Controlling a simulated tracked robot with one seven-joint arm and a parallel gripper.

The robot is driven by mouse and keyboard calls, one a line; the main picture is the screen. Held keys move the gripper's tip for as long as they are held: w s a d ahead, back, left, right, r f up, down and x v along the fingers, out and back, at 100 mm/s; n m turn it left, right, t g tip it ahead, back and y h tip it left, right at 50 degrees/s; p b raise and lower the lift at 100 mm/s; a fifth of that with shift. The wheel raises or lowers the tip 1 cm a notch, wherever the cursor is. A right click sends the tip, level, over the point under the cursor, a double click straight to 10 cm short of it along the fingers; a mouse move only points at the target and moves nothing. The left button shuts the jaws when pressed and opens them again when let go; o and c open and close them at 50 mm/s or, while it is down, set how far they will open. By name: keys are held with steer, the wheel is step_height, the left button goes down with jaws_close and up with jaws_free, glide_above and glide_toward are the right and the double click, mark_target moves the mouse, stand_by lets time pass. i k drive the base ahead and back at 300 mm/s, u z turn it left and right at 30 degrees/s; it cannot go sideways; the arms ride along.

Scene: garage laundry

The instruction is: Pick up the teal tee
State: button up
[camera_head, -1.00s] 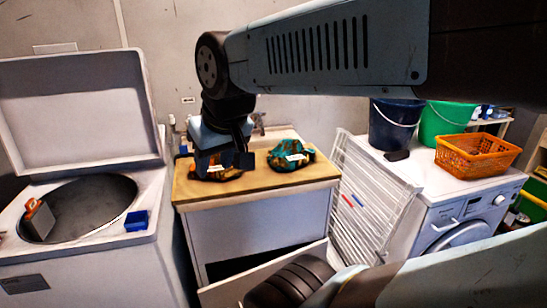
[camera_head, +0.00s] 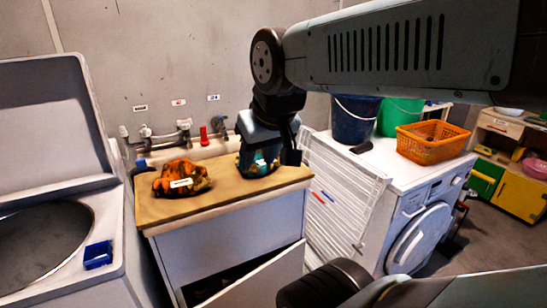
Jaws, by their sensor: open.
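The teal tee (camera_head: 259,169) is a crumpled teal bundle with some orange-brown, at the right end of the wooden counter (camera_head: 215,203). It is partly hidden behind my gripper (camera_head: 271,158), which points down over it. My gripper is open. The fingers overlap the bundle in the picture, and I cannot tell whether they touch it. An orange and dark crumpled cloth (camera_head: 181,179) with a white label lies to the left on the same counter, apart from my gripper.
A top-loading washer (camera_head: 45,235) with its lid up and a small blue box (camera_head: 98,254) stands left. Taps (camera_head: 165,133) are behind the counter. A white drying rack (camera_head: 335,195) stands right, beside a front-loading washer (camera_head: 415,215) bearing buckets and an orange basket (camera_head: 432,140). A drawer (camera_head: 250,283) juts out below.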

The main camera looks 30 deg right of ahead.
mark_target(259, 166)
steer(key=z, duration=0.35)
steer(key=i, duration=0.2)
steer(key=z, duration=2.55)
steer(key=k, duration=1.65)
steer(key=u, duration=0.65)
steer(key=i, duration=0.6)
steer(key=u, duration=0.15)
